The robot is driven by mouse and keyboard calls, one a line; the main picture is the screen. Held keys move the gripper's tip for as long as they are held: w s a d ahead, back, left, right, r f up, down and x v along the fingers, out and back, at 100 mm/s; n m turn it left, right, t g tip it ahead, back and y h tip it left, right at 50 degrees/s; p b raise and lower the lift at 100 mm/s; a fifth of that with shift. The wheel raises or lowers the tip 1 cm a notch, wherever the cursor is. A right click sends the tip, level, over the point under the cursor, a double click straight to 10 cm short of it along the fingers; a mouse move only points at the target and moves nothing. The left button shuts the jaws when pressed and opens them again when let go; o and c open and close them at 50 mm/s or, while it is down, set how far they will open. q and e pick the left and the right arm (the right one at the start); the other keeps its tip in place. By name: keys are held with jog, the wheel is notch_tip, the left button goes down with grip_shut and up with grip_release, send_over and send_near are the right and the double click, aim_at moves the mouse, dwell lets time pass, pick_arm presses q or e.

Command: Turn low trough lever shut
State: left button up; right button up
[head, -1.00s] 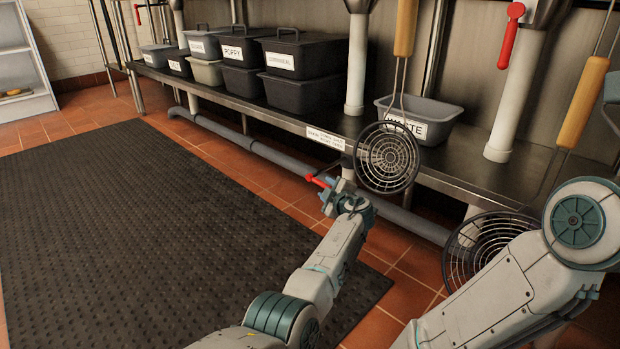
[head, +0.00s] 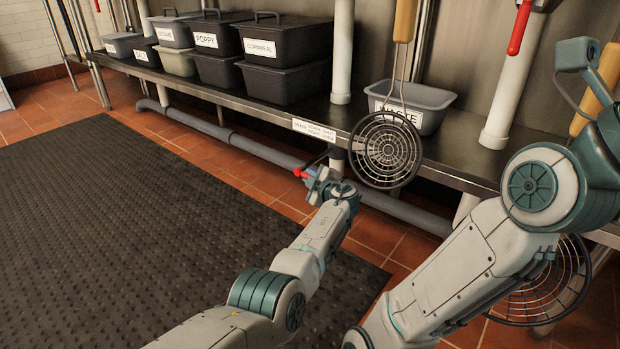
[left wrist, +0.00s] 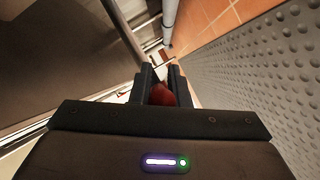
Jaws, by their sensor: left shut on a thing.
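The low lever has a red handle (head: 300,173) and a thin dark stem. It sits below the front edge of the steel shelf, beside the white label (head: 314,130). My left gripper (head: 313,180) is at the red handle. In the left wrist view, the red handle (left wrist: 162,94) lies between the two dark fingers of my left gripper (left wrist: 159,76), which are shut on it. The fingers and palm hide part of the handle. The label's small print is hard to read. My right arm is raised at the right, and its gripper is not in view.
A grey pipe (head: 235,140) runs low under the shelf (head: 230,98). A round wire skimmer (head: 385,150) hangs just right of my left gripper. A grey waste tub (head: 425,98) and several lidded bins stand on the shelf. A dark floor mat (head: 120,220) lies clear at left.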

pick_arm(q)
jog(key=shift+f, duration=0.1)
grip_shut()
jog(key=shift+f, duration=0.15)
jog(key=shift+a+m+t+y+b, duration=0.1)
jog(key=shift+m+t+y+b, duration=0.2)
jog(key=shift+t+b, duration=0.25)
jog(key=o, duration=0.7)
grip_release()
jog(key=shift+o, duration=0.2)
